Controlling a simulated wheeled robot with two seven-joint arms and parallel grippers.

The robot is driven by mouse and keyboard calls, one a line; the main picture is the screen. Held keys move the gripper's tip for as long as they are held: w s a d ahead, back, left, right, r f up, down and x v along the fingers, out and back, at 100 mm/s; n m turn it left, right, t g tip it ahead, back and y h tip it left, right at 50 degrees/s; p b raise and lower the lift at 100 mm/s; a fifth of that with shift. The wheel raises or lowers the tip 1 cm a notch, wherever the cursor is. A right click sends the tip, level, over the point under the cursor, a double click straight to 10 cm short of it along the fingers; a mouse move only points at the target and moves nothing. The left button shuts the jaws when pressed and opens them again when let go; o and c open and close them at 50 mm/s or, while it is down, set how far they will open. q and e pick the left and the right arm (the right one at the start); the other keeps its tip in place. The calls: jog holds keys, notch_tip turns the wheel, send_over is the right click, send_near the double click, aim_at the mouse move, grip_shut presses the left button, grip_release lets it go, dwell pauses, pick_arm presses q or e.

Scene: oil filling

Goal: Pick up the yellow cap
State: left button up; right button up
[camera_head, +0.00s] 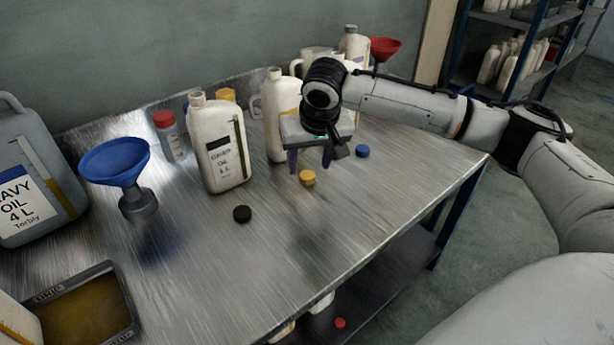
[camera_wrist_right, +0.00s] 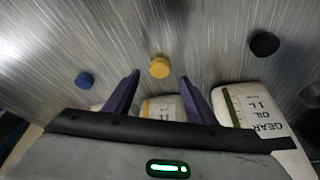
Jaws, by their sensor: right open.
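The yellow cap (camera_head: 307,177) lies flat on the metal table in front of a cream oil bottle (camera_head: 279,115). In the right wrist view the yellow cap (camera_wrist_right: 160,68) shows ahead of and between the two fingers. My right gripper (camera_head: 309,168) is open and empty, its purple fingers pointing down above the table close to the cap. In the right wrist view its fingertips (camera_wrist_right: 157,80) are apart, with nothing between them but the cap beyond. My left gripper is not in the head view.
A black cap (camera_head: 242,214) and a blue cap (camera_head: 362,151) lie on either side. The gear oil bottle (camera_head: 217,145) stands left of my right gripper. A blue funnel (camera_head: 115,160) and an oil tray (camera_head: 120,287) are at the left. The table's front (camera_head: 330,225) is clear.

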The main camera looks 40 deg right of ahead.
aim_at(307, 174)
jog(key=x, duration=0.4)
jog(key=shift+w+d+f, duration=0.1)
jog(key=shift+f, duration=0.1)
jog(key=c, duration=1.1)
jog(key=shift+r, duration=0.15)
